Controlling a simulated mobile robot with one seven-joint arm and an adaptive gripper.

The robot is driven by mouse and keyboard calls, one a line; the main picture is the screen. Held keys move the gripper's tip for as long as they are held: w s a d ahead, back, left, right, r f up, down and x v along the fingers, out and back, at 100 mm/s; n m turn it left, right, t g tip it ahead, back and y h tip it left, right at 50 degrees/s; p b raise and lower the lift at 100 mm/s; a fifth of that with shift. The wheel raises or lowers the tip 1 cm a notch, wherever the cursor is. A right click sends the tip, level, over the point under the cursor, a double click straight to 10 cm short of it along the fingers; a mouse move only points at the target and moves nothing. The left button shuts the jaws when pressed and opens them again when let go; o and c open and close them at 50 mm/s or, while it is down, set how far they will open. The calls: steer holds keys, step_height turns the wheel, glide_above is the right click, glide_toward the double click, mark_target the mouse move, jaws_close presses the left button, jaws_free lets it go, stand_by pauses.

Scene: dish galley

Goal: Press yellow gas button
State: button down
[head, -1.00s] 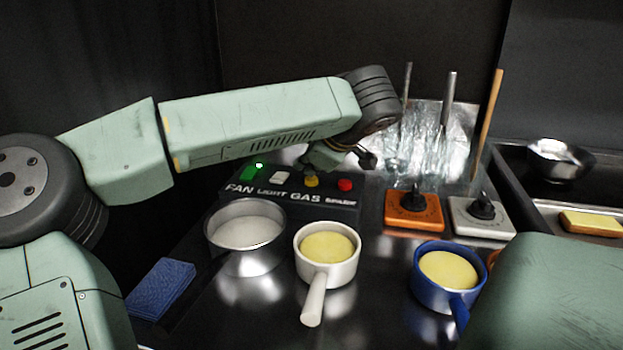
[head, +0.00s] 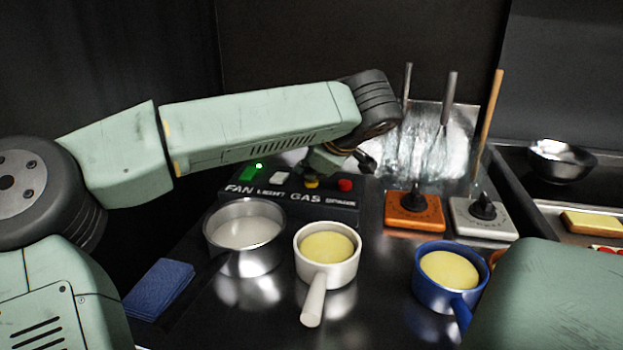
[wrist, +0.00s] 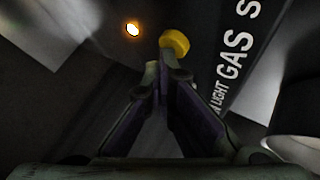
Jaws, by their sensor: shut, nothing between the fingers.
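The yellow gas button (head: 311,183) is on the dark control panel (head: 285,207), above the word GAS. It also shows in the wrist view (wrist: 174,42), just beyond my fingertips. My gripper (wrist: 166,66) is shut and empty, with its tips at the button's near edge and overlapping it in that view. I cannot tell whether they touch it. An orange-rimmed light (wrist: 132,29) glows beside the button in the wrist view.
A green fan button (head: 250,174) with a lit green lamp, a white light button (head: 280,179) and a red button (head: 345,185) share the panel. A metal pot (head: 243,262), white pan (head: 331,276) and blue pan (head: 433,294) stand in front.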

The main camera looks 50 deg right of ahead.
mark_target(308, 182)
steer(key=shift+r+p, duration=0.55)
steer(key=shift+r, duration=0.35)
steer(key=shift+r, duration=0.1)
step_height(308, 182, up, 5)
steer(key=p, duration=0.4)
stand_by(0.6)
